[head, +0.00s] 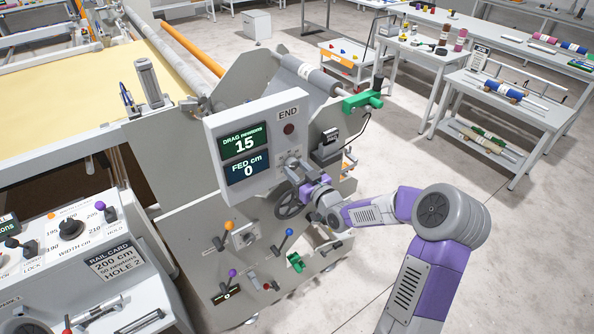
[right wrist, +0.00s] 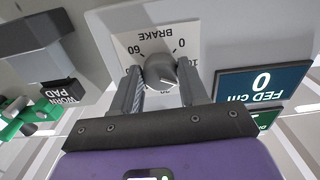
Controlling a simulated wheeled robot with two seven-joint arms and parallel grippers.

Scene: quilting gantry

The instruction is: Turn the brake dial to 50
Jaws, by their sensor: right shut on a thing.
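The brake dial (right wrist: 160,72) is a grey knob on a pale plate marked BRAKE, on the front of the machine's display panel (head: 213,135). In the right wrist view the plate appears upside down, with 60 and 0 readable and other numbers partly hidden. My right gripper (right wrist: 162,80) has one finger on each side of the knob and is shut on it. The exact pointer setting is hard to read. The drag display (head: 244,145) reads 15 newtons. The fed display (head: 248,168) reads 0 cm. My left gripper is out of view.
A handwheel (head: 289,204) sits just below the dial, close to my right gripper. Levers with coloured knobs (head: 289,232) stand lower on the machine. A rail card (head: 117,262) at the left reads 200 cm, 50 newtons, hole 2. Open floor lies to the right.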

